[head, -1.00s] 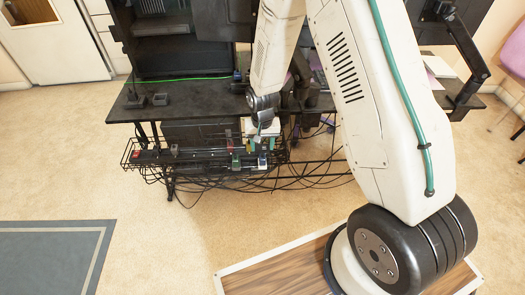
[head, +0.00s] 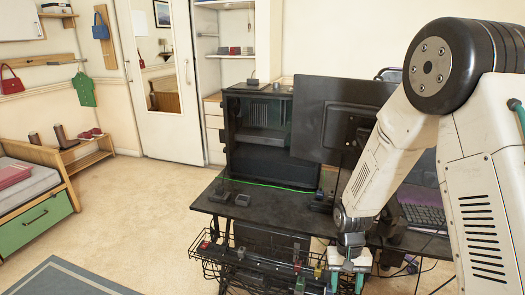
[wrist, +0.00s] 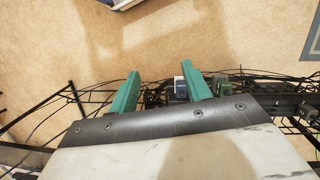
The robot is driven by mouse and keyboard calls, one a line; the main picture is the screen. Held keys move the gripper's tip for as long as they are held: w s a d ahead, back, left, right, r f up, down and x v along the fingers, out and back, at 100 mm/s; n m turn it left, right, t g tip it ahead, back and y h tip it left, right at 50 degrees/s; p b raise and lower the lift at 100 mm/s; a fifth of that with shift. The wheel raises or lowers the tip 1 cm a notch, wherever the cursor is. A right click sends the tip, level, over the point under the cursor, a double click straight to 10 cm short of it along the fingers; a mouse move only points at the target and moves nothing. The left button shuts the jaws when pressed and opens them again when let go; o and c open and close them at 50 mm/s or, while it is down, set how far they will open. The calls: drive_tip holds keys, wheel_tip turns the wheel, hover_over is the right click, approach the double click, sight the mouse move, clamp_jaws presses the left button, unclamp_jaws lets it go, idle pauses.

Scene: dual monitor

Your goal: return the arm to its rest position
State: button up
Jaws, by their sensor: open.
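My arm crosses the right side of the head view, with its elbow raised high and its forearm reaching down to the desk's near edge. My gripper (head: 347,284) hangs there, with its two green fingers pointing down. In the wrist view my gripper (wrist: 160,74) shows its fingers spread apart, with nothing held between them. A blue and white plug (wrist: 180,89) appears just left of the right finger, below and apart from it as far as I can tell.
The black desk (head: 265,222) carries a PC case (head: 257,140) and a monitor (head: 335,115) close to my forearm. A wire cable basket (head: 230,268) with loose cables hangs below its near edge. Open carpet (head: 130,210) lies to the left, before a bed (head: 35,190).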

drive_tip(key=s+d+r+t, duration=0.1)
drive_tip(key=s+r, duration=0.6)
drive_tip(key=r, duration=0.3)
drive_tip(key=s+r+n+t, duration=0.1)
drive_tip(key=s+r+t, duration=0.1)
drive_tip(key=s+r, duration=0.5)
drive_tip(key=s+d+r+t, duration=0.1)
drive_tip(key=s+r, duration=0.7)
drive_tip(key=r, duration=0.7)
drive_tip(key=shift+d+n, duration=0.3)
drive_tip(key=shift+n, duration=0.1)
drive_tip(key=shift+s, duration=0.1)
